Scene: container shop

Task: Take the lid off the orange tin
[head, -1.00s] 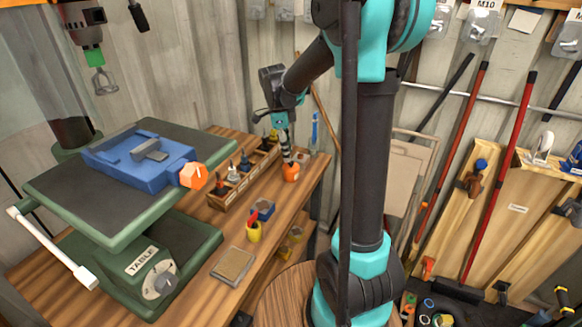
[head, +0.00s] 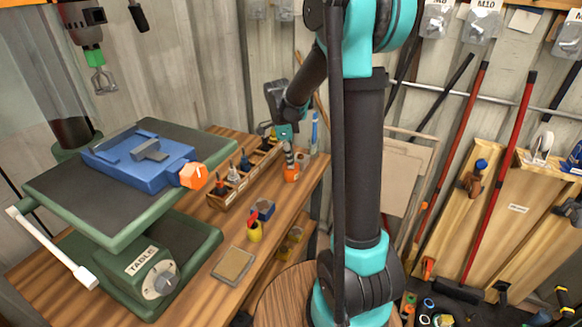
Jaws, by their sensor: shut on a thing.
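The orange tin (head: 291,176) stands on the wooden bench, near its right edge and to the right of the wooden rack. My gripper (head: 290,165) points down from above and is at the top of the tin. Its fingers are closed around the tin's top, where the lid sits. The lid is mostly hidden by the fingers and small at this distance. I cannot tell whether any gap exists between lid and tin.
A wooden rack (head: 224,199) with several bottles and tools stands left of the tin. A green drill-press table (head: 62,211) with a blue vise (head: 120,168) fills the left.

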